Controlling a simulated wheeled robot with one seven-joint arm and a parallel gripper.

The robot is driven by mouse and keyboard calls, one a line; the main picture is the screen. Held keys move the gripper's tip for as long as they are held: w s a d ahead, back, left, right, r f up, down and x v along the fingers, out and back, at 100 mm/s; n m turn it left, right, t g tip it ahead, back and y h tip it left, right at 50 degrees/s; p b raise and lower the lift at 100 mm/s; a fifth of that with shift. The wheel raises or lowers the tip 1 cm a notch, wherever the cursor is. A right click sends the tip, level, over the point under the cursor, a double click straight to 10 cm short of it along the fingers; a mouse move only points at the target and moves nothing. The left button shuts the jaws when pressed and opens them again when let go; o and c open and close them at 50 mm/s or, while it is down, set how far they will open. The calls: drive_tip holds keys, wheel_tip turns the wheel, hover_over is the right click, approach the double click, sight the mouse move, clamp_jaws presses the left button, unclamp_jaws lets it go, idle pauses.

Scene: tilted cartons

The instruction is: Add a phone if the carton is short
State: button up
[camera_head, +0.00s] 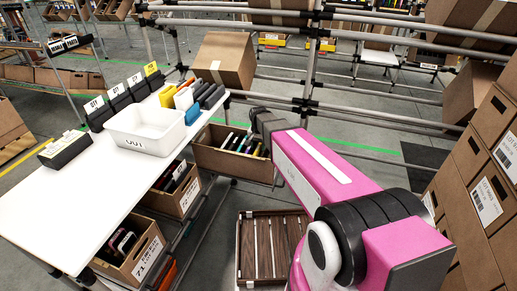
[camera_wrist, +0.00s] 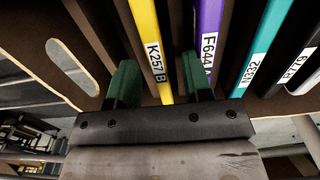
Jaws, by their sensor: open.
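The brown carton (camera_head: 228,166) sits tilted beside the white table and holds several thin upright slabs, which look like phones or cases. In the wrist view, the carton's wall (camera_wrist: 35,20) with a hand hole fills the left. My gripper (camera_wrist: 158,80) is open, with a green finger on each side of the yellow slab (camera_wrist: 148,40) labelled K257B. Gaps seem to show between it and the fingers. To the right stand a purple slab (camera_wrist: 208,30), a teal slab (camera_wrist: 262,45) and a dark one (camera_wrist: 298,65). My fingertips are hidden in the head view.
The white table (camera_head: 70,215) carries a white bin (camera_head: 145,128), labelled black holders (camera_head: 98,113) and a row of coloured items (camera_head: 190,97). More filled cartons (camera_head: 130,255) sit below it. Stacked cartons (camera_head: 480,190) stand at right. A slatted crate (camera_head: 270,250) lies low, near my arm.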

wheel_tip(320, 180, up, 9)
drive_tip(key=shift+r, duration=0.1)
idle(0.3)
wheel_tip(320, 180, up, 7)
idle(0.9)
